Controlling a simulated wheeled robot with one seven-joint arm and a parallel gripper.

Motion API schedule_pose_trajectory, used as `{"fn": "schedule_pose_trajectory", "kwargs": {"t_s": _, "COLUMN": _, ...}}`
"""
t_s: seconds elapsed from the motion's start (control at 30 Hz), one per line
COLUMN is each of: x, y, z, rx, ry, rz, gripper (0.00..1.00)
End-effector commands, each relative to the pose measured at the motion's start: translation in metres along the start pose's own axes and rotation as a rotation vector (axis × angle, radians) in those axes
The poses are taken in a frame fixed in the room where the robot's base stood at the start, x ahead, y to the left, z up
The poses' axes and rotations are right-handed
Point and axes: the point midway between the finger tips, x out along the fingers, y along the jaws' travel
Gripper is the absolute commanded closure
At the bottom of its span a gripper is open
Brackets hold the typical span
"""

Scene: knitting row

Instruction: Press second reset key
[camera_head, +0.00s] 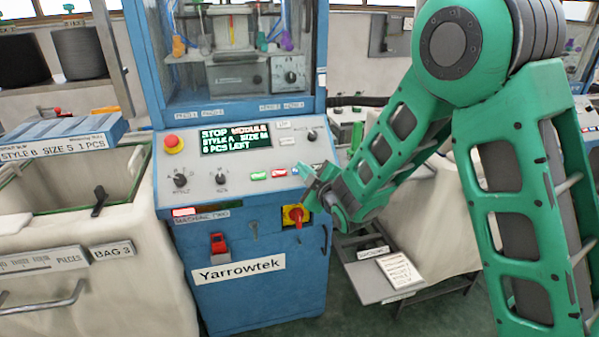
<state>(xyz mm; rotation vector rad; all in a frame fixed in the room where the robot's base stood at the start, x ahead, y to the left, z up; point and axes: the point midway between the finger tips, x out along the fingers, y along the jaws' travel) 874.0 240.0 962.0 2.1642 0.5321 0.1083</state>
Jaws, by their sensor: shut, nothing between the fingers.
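The blue knitting machine's sloped grey control panel (235,192) carries a short row of small keys. A green key (258,175) is at left and a red key (279,173) is beside it. A blue key (296,170) is at the right end, partly hidden by my gripper. The key lettering is too small to read, so I cannot tell which is the second reset key. My gripper (308,182) is shut and empty, at the right end of the row. Whether it touches the panel is unclear.
Black knobs (221,179) are on the panel. A red switch on a yellow plate (295,215) is just below my gripper. A bin (80,190) stands left.

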Motion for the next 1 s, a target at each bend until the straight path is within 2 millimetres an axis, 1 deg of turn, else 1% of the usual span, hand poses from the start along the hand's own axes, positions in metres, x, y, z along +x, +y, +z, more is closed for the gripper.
{"fn": "schedule_pose_trajectory", "kwargs": {"t_s": 1.0, "x": 0.0052, "y": -0.0035, "z": 0.0038, "rx": -0.001, "ry": 0.000, "rz": 0.000, "gripper": 1.00}}
